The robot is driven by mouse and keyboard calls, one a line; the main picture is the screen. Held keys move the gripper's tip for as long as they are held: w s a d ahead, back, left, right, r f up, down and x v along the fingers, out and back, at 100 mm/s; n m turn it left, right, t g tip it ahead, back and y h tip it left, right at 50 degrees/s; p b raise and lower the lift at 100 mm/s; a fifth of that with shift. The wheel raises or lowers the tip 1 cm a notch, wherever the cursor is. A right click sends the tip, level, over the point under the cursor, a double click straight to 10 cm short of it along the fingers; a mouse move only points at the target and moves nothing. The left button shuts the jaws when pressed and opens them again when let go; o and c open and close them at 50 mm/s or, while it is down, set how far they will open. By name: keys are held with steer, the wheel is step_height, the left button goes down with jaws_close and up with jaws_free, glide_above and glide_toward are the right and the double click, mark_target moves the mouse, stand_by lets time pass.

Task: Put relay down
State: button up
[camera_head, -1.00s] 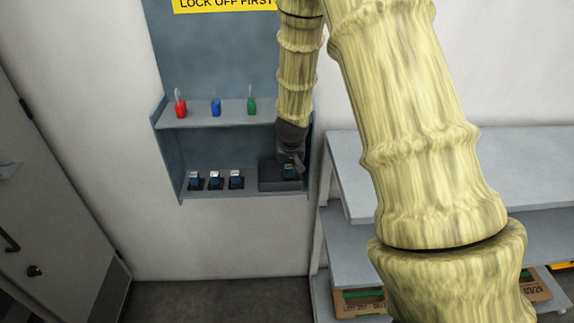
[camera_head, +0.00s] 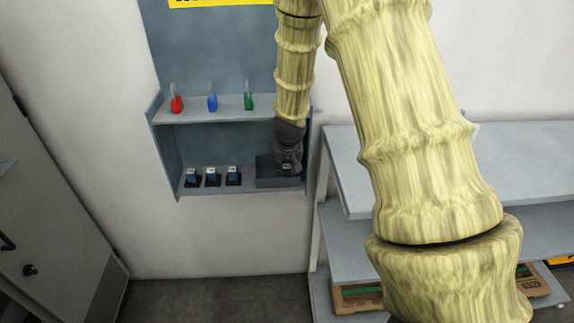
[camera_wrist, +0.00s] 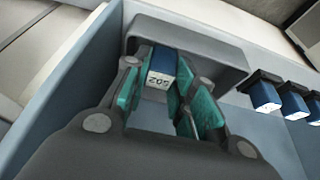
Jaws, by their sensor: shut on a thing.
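My gripper (camera_wrist: 158,88) is shut on a relay (camera_wrist: 161,68), a small blue block with a pale labelled face, held between teal finger pads. In the head view, my gripper (camera_head: 288,158) and the relay (camera_head: 287,171) are at the right end of the lower shelf, at a dark open tray (camera_head: 265,183). The tray wall (camera_wrist: 195,38) rises behind the relay in the wrist view. The relay appears to be within the tray's outline. I cannot tell whether it touches the tray floor.
Several similar relays in dark sockets, one of them here (camera_head: 212,177), stand left of the tray. Red (camera_head: 176,104), blue (camera_head: 212,103) and green (camera_head: 248,102) padlocks stand on the upper shelf (camera_head: 230,113) above. A grey shelving unit (camera_head: 345,180) stands to the right.

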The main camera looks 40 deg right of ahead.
steer(key=o, duration=1)
steer(key=shift+o, duration=0.2)
steer(key=shift+r, duration=0.1)
